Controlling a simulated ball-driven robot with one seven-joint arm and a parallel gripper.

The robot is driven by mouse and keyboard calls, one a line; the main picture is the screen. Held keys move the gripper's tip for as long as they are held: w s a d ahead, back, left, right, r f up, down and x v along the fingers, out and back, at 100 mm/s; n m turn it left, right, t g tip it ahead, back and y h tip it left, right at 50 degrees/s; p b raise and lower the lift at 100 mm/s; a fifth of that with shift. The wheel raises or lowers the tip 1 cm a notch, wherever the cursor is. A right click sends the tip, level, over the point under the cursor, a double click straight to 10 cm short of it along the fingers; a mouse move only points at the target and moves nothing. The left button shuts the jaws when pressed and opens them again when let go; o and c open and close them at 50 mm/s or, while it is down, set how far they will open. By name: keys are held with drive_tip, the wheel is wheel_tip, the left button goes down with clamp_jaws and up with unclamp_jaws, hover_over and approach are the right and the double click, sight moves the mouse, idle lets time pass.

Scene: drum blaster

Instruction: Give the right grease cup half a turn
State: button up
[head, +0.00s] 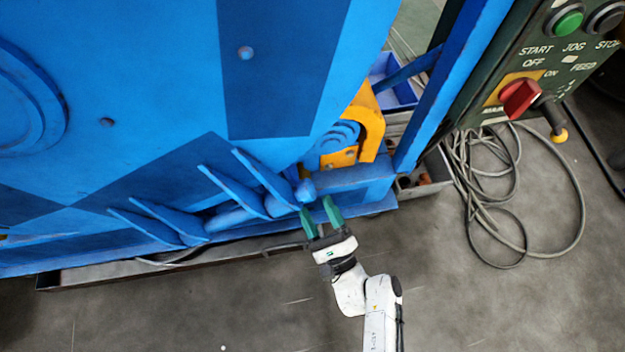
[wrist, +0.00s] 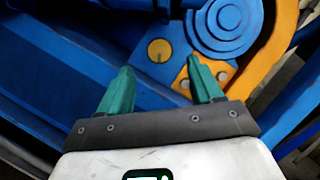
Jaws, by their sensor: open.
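In the wrist view a round brass-coloured disc (wrist: 160,50) with a dark mark sits in the blue metal, framed between and beyond my fingertips. My gripper (head: 318,208) has two green fingers spread apart, with nothing between them. They are close to the knob in the head view. My gripper also shows in the wrist view (wrist: 160,76). Whether the fingertips touch anything is unclear.
A yellow guard (head: 371,125) curves around a blue round hub (wrist: 225,20). Slanted blue ribs (head: 235,190) stand left of the knob. A control panel (head: 540,60) is at the upper right, with loose cables (head: 500,190) on the floor. The floor in front is largely clear.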

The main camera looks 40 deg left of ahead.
sight(304, 184)
drive_tip(key=b+x, duration=0.1)
drive_tip(key=x, duration=0.7)
drive_tip(key=shift+w+a+r+b, duration=0.1)
drive_tip(key=shift+a+b, duration=0.15)
drive_tip(key=shift+b, duration=0.15)
drive_tip(key=shift+c, duration=0.2)
drive_tip(key=c, duration=1)
drive_tip(key=shift+o, duration=0.2)
drive_tip(key=shift+m, duration=0.4)
drive_tip(key=m+t, duration=0.2)
drive_tip(key=m, duration=0.2)
drive_tip(key=shift+m+t+h, duration=0.5)
drive_tip(key=shift+m+t, duration=0.25)
drive_tip(key=shift+m, duration=0.8)
drive_tip(key=shift+m+t+h, duration=0.5)
drive_tip(key=shift+m+t, duration=0.25)
drive_tip(key=shift+m, duration=0.8)
